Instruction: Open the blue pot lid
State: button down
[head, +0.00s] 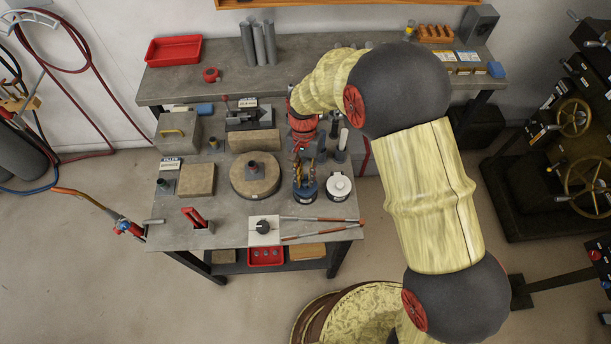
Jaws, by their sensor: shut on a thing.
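The blue pot (305,192) stands on the grey bench, right of the round brown block and left of a white-lidded pot. My gripper (304,172) points down over the blue pot, with its fingers closed in at the pot's top. It is shut on the blue pot lid, which is mostly hidden by the fingers. I cannot tell whether the lid sits on the rim or is raised off it.
The white-lidded pot (339,185) stands close on the right. The round block (254,174) is close on the left. Dark cylinders (341,146) stand behind.

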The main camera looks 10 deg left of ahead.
jog(key=g+p, duration=0.1)
jog(key=w, duration=0.1)
jog(key=w+r+g+p, duration=0.1)
jog(key=shift+a+g+h+p, duration=0.25)
jog(key=shift+g+h+p, duration=0.05)
jog(key=shift+w+a+r+g+h+p, duration=0.1)
jog(key=shift+w+g+h+p, duration=0.1)
jog(key=shift+w+g, duration=0.35)
jog(key=shift+w+a+r+g+h+p, duration=0.15)
jog(key=shift+w+g, duration=0.1)
jog(key=shift+g, duration=0.6)
jog(key=c, duration=1.7)
grip_release()
jog(key=shift+o, duration=0.2)
jog(key=shift+v, duration=6)
